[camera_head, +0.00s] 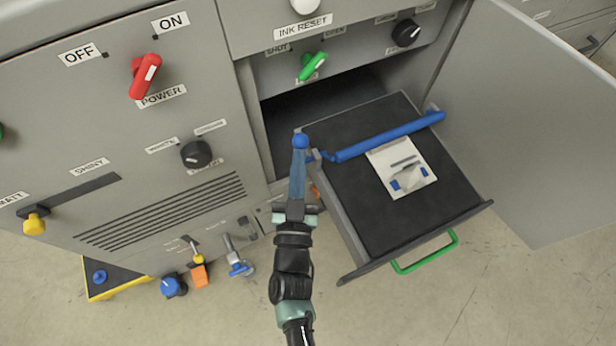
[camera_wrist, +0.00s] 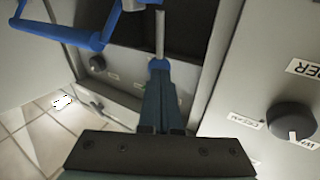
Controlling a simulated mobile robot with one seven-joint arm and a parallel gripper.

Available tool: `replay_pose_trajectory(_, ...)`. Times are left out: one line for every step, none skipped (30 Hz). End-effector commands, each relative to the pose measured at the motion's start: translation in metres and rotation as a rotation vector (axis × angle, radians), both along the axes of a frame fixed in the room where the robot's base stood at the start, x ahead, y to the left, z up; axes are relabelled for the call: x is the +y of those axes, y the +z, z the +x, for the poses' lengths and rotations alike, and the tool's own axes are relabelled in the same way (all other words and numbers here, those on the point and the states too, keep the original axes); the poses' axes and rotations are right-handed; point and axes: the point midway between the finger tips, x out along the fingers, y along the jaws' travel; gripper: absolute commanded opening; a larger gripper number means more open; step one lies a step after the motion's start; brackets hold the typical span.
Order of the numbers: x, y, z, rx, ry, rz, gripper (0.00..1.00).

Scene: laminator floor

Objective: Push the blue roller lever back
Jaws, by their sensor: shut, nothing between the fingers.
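The blue roller lever ends in a round blue knob (camera_head: 300,140) at the left side of the pulled-out tray. In the wrist view the knob (camera_wrist: 159,65) sits on a thin grey rod (camera_wrist: 160,35). The blue roller bar (camera_head: 390,136) lies across the dark tray (camera_head: 420,215); part of its blue frame shows at upper left in the wrist view (camera_wrist: 60,38). My gripper (camera_head: 299,152) is shut and empty, its tips (camera_wrist: 158,74) right at the knob. They appear to touch it, though any small gap is hidden.
A sheet (camera_head: 402,166) with printed marks lies on the tray below the roller. A green handle (camera_head: 427,254) is at the tray's front. An open grey door (camera_head: 540,120) stands to the right. The control panel with a red power switch (camera_head: 145,75) and black knob (camera_head: 196,154) is left.

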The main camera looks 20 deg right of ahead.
Motion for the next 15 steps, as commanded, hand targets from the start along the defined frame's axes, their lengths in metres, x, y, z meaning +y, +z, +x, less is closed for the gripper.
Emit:
replay_pose_trajectory(-0.001, 0.013, 0.001, 0.031, -0.003, 0.0, 0.0)
replay_pose_trajectory(-0.001, 0.013, 0.002, 0.049, -0.002, -0.002, 0.0)
replay_pose_trajectory(-0.001, 0.013, 0.003, 0.073, -0.002, -0.002, 0.0)
replay_pose_trajectory(-0.001, 0.014, 0.004, 0.091, -0.003, -0.002, 0.0)
replay_pose_trajectory(-0.001, 0.014, 0.005, 0.107, -0.003, -0.003, 0.0)
replay_pose_trajectory(-0.001, 0.014, 0.006, 0.131, -0.003, -0.004, 0.0)
replay_pose_trajectory(-0.001, 0.013, 0.007, 0.148, -0.003, -0.005, 0.0)
replay_pose_trajectory(-0.002, 0.013, 0.008, 0.164, -0.004, -0.005, 0.0)
replay_pose_trajectory(-0.001, 0.013, 0.009, 0.185, -0.003, -0.005, 0.0)
replay_pose_trajectory(-0.002, 0.013, 0.01, 0.199, -0.004, -0.006, 0.0)
replay_pose_trajectory(-0.001, 0.013, 0.011, 0.214, -0.003, -0.006, 0.0)
replay_pose_trajectory(-0.002, 0.013, 0.012, 0.232, -0.004, -0.007, 0.0)
replay_pose_trajectory(0.0, 0.012, 0.013, 0.239, -0.001, -0.009, 0.0)
replay_pose_trajectory(0.0, 0.012, 0.015, 0.236, 0.002, -0.01, 0.0)
replay_pose_trajectory(0.0, 0.011, 0.016, 0.237, 0.002, -0.01, 0.0)
